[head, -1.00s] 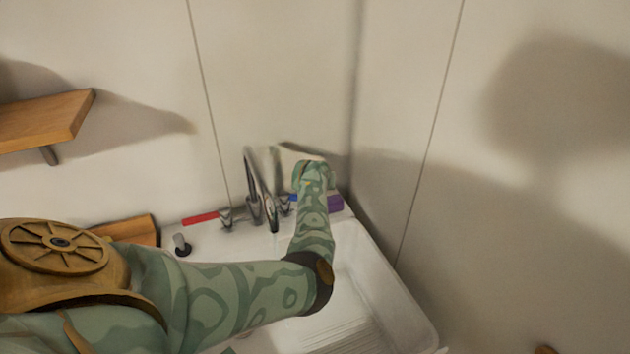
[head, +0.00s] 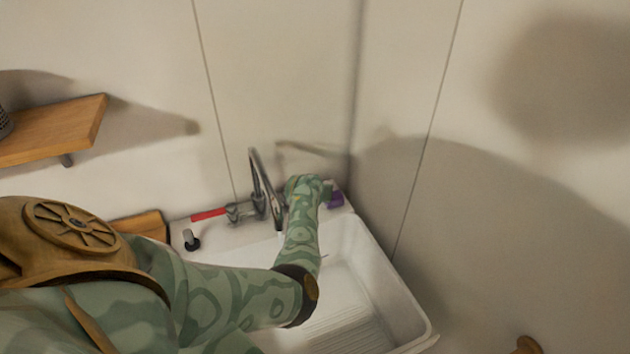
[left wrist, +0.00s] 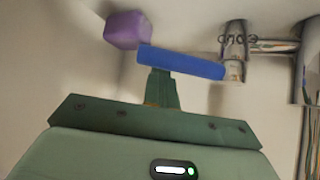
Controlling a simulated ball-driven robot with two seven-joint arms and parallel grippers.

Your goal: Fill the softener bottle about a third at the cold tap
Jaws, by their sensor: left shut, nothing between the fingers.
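The cold tap's blue lever (left wrist: 182,62) lies across the left wrist view, joined to its chrome valve (left wrist: 233,45). My left gripper (left wrist: 162,88) is shut and empty. Its tips are right at the lever; I cannot tell whether they touch it. In the head view my left gripper (head: 308,186) is just right of the chrome spout (head: 262,185) and hides the blue lever. The red lever (head: 208,214) is left of the spout. The white sink (head: 375,275) lies below, partly behind my left arm. I cannot make out a softener bottle or running water. My right gripper is out of view.
A purple block (left wrist: 126,29) is close beside the lever; it also shows in the head view (head: 336,198) by the back corner. A small dark-based knob (head: 191,240) stands on the left rim. A wooden shelf (head: 60,130) is at upper left. Walls close off the back and right.

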